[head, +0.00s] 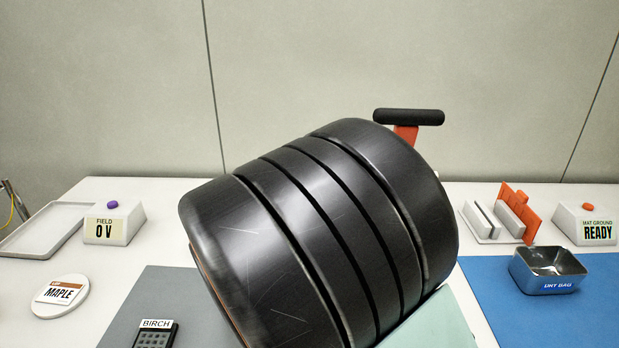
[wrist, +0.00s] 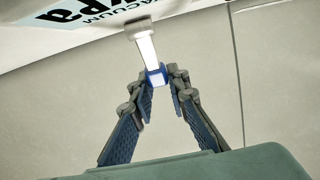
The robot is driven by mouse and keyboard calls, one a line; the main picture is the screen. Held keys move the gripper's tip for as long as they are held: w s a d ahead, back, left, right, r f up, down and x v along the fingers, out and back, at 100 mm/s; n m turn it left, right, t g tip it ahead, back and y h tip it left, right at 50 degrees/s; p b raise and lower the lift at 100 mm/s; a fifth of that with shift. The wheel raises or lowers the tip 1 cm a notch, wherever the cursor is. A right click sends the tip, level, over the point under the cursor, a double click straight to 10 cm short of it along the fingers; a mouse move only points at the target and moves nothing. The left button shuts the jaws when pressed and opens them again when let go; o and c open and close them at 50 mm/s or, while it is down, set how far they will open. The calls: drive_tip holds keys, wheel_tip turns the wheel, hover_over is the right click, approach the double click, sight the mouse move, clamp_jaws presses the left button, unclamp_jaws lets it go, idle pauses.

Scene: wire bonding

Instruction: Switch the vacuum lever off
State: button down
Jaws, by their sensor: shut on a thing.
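In the wrist view the vacuum lever (wrist: 148,47) is a pale metal bar with a blue end. My gripper (wrist: 160,80) is shut on the lever's blue end, one finger on each side. In the head view my own dark arm fills the middle, and my gripper and the lever are hidden or out of frame there.
An orange post with a black crossbar (head: 408,117) stands behind my arm. On the left are a grey tray (head: 45,228), a "FIELD 0 V" box (head: 113,223) and a "MAPLE" disc (head: 62,298). On the right are a metal bin (head: 547,268) and a "READY" box (head: 588,224).

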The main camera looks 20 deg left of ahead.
drive_tip(key=c, duration=1.8)
unclamp_jaws()
drive_tip(key=shift+c, duration=0.2)
drive_tip(key=v, duration=1.2)
